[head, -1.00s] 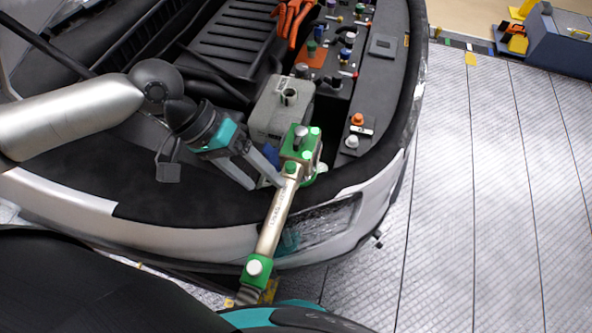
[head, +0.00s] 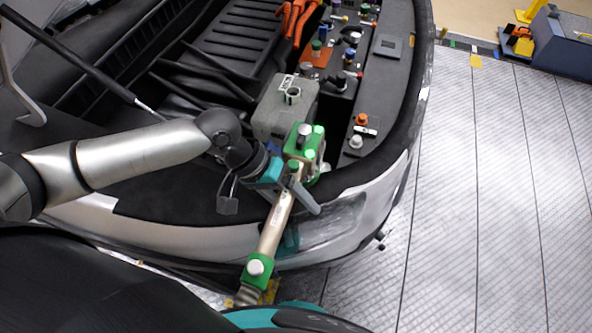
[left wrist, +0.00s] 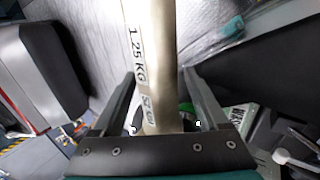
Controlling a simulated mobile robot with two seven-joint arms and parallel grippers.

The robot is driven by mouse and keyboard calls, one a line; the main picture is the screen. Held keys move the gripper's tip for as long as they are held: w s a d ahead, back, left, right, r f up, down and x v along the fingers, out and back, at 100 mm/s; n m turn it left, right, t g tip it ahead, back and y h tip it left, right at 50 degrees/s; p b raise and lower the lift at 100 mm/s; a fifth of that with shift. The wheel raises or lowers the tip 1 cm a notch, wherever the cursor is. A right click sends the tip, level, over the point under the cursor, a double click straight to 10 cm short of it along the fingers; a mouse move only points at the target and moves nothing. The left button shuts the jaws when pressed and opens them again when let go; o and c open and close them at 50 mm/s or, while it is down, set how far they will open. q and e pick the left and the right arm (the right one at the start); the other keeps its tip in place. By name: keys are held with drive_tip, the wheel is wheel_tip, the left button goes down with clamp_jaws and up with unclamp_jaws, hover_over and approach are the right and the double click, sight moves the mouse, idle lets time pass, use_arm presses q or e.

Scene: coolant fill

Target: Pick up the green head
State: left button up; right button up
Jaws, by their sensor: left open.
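The green head (head: 301,141) is a green block with a grey knob on top, at the upper end of a long beige bar (head: 271,228). The bar leans over the front edge of the car's open bay. A second green block (head: 257,271) with a white knob is at its lower end. My left gripper (head: 296,207) is open at the bar, just below the green head. In the left wrist view the bar (left wrist: 150,55), marked "1.25 KG", runs between the two spread fingers, with gaps on both sides. My right gripper is not in view.
A grey tank (head: 285,107) with an open neck stands just behind the green head. A black panel with an orange knob (head: 361,119) is to the right. Orange cables (head: 297,18) lie at the back. The tiled floor (head: 480,190) on the right is clear.

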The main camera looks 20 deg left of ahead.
use_arm(q)
clamp_jaws()
idle(0.5)
idle(0.8)
drive_tip(key=shift+w+r, duration=0.2)
drive_tip(key=shift+r, duration=0.05)
